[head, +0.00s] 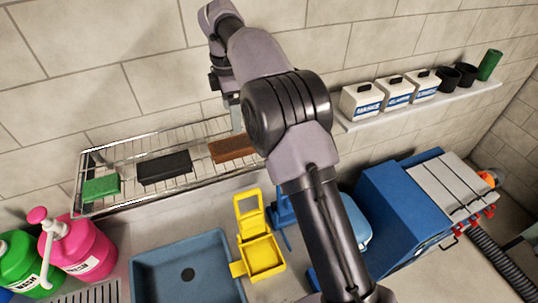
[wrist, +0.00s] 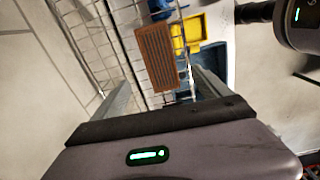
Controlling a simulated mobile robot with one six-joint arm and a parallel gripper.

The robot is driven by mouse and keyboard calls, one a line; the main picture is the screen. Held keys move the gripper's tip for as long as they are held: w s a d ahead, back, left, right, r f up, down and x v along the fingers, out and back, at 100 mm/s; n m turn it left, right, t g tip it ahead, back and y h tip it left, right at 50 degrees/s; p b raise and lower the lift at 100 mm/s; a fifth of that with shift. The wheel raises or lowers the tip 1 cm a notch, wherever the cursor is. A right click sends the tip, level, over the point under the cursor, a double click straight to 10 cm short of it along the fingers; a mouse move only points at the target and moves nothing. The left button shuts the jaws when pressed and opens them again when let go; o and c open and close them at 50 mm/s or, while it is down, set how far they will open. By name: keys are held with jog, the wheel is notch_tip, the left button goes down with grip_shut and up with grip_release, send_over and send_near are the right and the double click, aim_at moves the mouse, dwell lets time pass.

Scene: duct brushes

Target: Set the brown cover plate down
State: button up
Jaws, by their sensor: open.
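The brown cover plate (head: 230,149) lies on the right part of the wire rack (head: 85,190) on the wall, and its right end is partly hidden by my arm. In the wrist view the ribbed brown plate (wrist: 157,52) shows just beyond and between my fingers. My gripper (head: 236,118) is above the plate in the head view, partly hidden by my arm. In the wrist view my gripper (wrist: 162,90) has its two fingers spread apart, with nothing held between them.
A black plate (head: 164,168) and a green plate (head: 101,188) lie left on the rack. Below are a blue basin (head: 150,270), a yellow wringer (head: 262,252) and pink and green bottles. A shelf (head: 425,105) with white containers and a blue machine (head: 385,205) stand right.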

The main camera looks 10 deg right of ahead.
jog(key=s+d+r+m+t+y, duration=0.1)
jog(key=s+d+r+m+t, duration=0.15)
jog(key=s+r+m, duration=0.55)
jog(key=s+d+r+m+t, duration=0.1)
jog(key=s+d+r+m, duration=0.4)
jog(key=s, duration=0.6)
jog(key=s+f+m+t, duration=0.1)
jog(key=s+f+m, duration=0.2)
jog(key=s, duration=0.6)
jog(key=s+d+f+m+t+y, duration=0.1)
jog(key=s+f+m, duration=0.2)
jog(key=s+m, duration=0.5)
jog(key=shift+s+f, duration=0.35)
jog(key=shift+f, duration=0.05)
